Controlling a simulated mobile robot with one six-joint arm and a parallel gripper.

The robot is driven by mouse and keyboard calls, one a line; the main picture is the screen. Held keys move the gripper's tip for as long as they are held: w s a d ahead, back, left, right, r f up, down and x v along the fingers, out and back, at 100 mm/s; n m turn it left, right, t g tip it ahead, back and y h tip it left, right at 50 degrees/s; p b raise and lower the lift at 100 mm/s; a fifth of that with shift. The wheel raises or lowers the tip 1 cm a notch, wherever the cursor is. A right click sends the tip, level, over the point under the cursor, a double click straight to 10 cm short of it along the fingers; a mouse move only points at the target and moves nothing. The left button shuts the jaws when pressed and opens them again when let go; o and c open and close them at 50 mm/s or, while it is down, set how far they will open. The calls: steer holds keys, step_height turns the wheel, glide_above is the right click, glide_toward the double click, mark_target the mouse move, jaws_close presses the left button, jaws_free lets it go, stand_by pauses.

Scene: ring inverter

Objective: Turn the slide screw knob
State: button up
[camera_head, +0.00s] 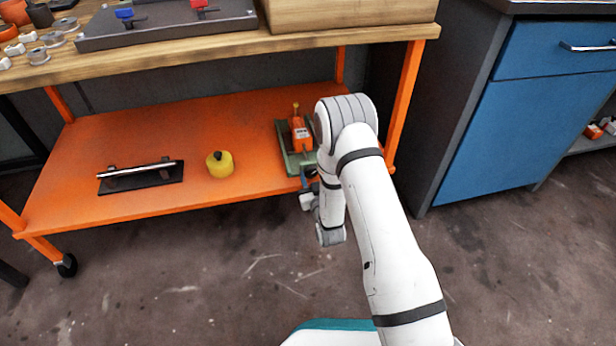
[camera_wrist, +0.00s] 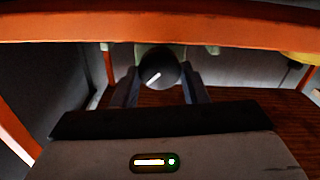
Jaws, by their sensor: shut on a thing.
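The slide screw knob is a dark round knob (camera_wrist: 159,68) with a white pointer mark, seen in the wrist view. The mark slants from lower left to upper right. My gripper (camera_wrist: 160,86) has one dark finger on each side of the knob and is shut on it. In the head view an orange device with a yellow top (camera_head: 300,134) stands on a green base (camera_head: 296,163) at the right end of the orange shelf. My gripper (camera_head: 306,186) is at the front of this base, partly hidden by my arm. The knob cannot be made out there.
A yellow weight-like object (camera_head: 220,165) and a black plate with a silver bar (camera_head: 141,176) lie on the orange shelf (camera_head: 100,205). An orange post (camera_head: 405,95) and a blue cabinet (camera_head: 540,130) stand to the right. The floor in front is clear.

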steer(key=shift+o, duration=0.9)
steer(key=shift+s+a, duration=0.1)
steer(key=shift+a, duration=0.4)
steer(key=shift+d, duration=0.2)
steer(key=shift+c, duration=0.9)
steer(key=shift+d+n, duration=0.1)
steer(key=shift+n, duration=0.2)
steer(key=n, duration=0.3)
steer(key=shift+f, duration=0.1)
steer(key=shift+n, duration=1.8)
steer(key=shift+f+n, duration=0.1)
steer(key=shift+n, duration=0.2)
steer(key=o, duration=0.9)
steer(key=shift+o, duration=0.4)
